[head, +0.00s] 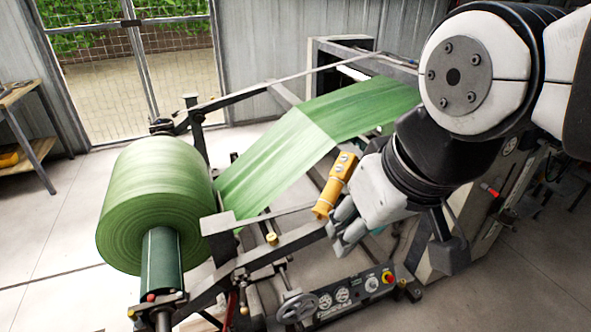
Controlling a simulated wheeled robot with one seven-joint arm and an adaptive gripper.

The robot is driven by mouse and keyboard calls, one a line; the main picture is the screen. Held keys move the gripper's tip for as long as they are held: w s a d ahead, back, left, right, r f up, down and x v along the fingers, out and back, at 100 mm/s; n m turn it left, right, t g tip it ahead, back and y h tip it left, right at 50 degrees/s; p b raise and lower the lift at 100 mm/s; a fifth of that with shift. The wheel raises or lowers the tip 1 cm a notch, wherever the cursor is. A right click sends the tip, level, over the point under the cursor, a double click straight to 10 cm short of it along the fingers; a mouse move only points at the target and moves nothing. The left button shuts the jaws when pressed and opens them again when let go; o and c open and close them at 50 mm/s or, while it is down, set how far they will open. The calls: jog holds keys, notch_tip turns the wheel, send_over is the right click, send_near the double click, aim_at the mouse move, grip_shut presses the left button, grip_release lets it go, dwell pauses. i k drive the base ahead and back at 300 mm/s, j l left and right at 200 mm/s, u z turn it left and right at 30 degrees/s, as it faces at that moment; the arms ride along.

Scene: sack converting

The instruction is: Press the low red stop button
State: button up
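A low dark control panel (340,298) sits near the floor at the front of the machine. A red button on a yellow surround (388,278), matching the stop button, is near the panel's right end and shows clear of my arm. My gripper (342,234) hangs above and left of the red button, apart from it, with its grey fingers pointing down and left. The fingers are seen at an angle, and whether they are parted is unclear. I see nothing held in them.
A yellow control box (337,184) is close beside my gripper. A handwheel (297,307) and gauges flank the button on the left. A large green roll (158,204) feeds a green web (295,150) across the frame. Open floor lies at lower right.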

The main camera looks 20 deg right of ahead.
aim_at(390, 279)
jog(key=k+z, duration=0.15)
jog(key=z, duration=0.35)
jog(key=k+l+z, duration=0.1)
jog(key=z, duration=0.35)
jog(key=j+z, duration=0.25)
jog(key=j, duration=0.35)
jog(key=j+z, duration=0.25)
jog(key=j, duration=0.4)
jog(key=k+l, duration=0.15)
jog(key=k, duration=0.75)
jog(key=i+l+u, duration=0.1)
jog(key=i+l, duration=0.15)
jog(key=i+l+u, duration=0.15)
jog(key=l, duration=0.2)
jog(key=i+l+u, duration=0.1)
jog(key=i+l, duration=0.15)
jog(key=i+l+u, duration=0.1)
jog(key=l, duration=0.35)
jog(key=i, duration=0.2)
